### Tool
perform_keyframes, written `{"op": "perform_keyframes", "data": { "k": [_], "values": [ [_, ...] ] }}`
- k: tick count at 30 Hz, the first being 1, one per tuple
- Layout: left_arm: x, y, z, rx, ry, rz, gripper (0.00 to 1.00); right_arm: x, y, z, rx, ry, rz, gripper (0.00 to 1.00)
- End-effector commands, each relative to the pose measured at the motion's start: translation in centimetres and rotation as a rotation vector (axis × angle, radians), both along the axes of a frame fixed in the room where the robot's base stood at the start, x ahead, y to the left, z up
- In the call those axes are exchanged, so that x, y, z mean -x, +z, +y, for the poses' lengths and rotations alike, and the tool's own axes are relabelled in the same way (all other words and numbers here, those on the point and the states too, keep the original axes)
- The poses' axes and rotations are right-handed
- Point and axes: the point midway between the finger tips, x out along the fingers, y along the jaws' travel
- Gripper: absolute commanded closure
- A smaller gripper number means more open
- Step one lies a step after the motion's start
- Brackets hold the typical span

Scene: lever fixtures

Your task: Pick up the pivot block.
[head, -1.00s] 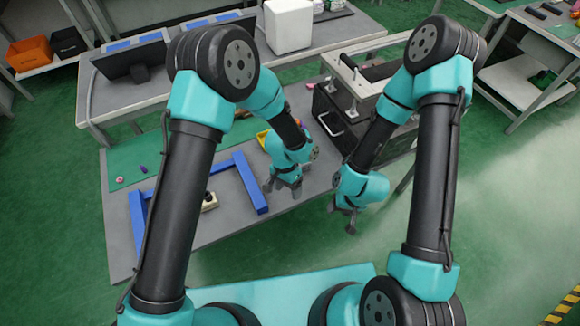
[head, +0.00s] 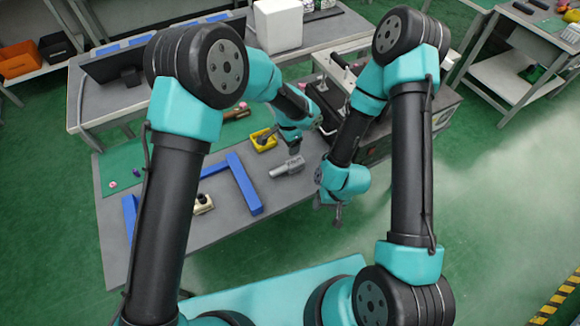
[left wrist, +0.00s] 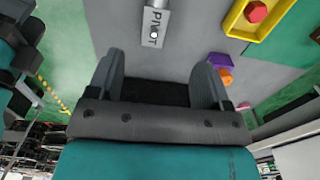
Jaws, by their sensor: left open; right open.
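The pivot block (head: 288,167) is a grey piece lying on the grey table, right of the blue frame. My right gripper (head: 335,208) hangs open and empty past the table's edge, over the green floor.
A yellow tray (head: 264,141) stands just behind the block and holds a red piece (left wrist: 257,11). A blue frame (head: 243,185) and a cream fixture (head: 203,204) are to its left. Purple (left wrist: 220,60) and orange (left wrist: 225,75) pieces lie near my left gripper. A dark case (head: 375,148) stands right.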

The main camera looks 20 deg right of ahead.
Motion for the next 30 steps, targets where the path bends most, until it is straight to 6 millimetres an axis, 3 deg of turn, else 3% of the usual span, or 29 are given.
{"op": "perform_keyframes", "data": {
  "k": [15,30],
  "values": [
    [0.1,-8.4,0.0,-0.001,0.001,0.002,0.28,0.0,0.0,0.0,0.000,0.000,0.000,0.48],
    [0.1,-9.4,0.0,-0.001,0.001,0.001,0.28,0.0,0.0,0.0,0.000,0.000,0.000,0.48]
  ]
}}
